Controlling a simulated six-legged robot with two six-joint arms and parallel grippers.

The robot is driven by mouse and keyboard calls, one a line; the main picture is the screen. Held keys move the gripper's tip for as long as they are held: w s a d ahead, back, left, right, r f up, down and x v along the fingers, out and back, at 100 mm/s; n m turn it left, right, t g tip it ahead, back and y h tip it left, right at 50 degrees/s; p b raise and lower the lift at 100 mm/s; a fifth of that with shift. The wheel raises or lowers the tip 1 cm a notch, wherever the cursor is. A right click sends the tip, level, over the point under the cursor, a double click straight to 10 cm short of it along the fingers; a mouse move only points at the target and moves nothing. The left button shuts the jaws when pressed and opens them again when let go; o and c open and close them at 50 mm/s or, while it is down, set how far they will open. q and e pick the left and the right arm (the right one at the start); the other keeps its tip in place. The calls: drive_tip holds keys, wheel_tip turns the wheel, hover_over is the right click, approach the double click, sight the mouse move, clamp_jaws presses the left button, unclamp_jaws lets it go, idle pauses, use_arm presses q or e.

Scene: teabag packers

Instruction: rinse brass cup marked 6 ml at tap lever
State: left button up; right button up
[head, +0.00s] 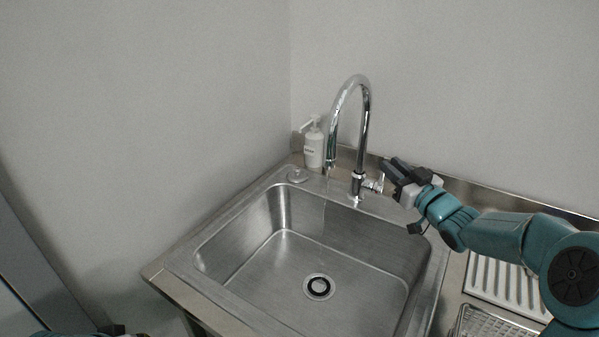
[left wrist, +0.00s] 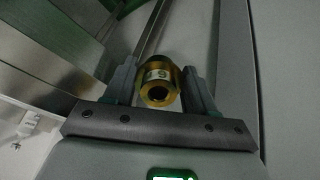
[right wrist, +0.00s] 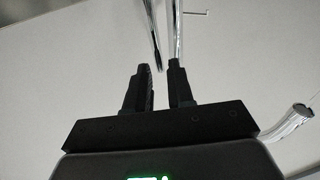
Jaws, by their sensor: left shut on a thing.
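The brass cup (left wrist: 158,82) is between the fingers of my left gripper (left wrist: 160,85), which is shut on it. A pale label with a dark 6 shows on its side; the rest of the marking is not readable. The chrome tap (head: 366,125) stands behind the sink, and a thin stream of water (head: 324,208) falls from its spout. The tap lever (head: 376,183) sticks out to the right at the tap's base. My right gripper (head: 387,166) is beside the lever, at its right. In the right wrist view its fingers (right wrist: 161,82) are apart with nothing between them.
The steel sink (head: 207,257) is empty, with a round drain (head: 318,287) in its floor. A white soap bottle (head: 314,148) stands at the back left corner. A ribbed drainboard (head: 500,281) and a wire rack (head: 490,326) lie at the right, below my right arm.

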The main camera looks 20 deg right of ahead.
drive_tip(key=s, duration=0.6)
drive_tip(key=shift+s+d+f+b, duration=0.25)
drive_tip(key=shift+d+b, duration=0.1)
drive_tip(key=shift+d, duration=0.05)
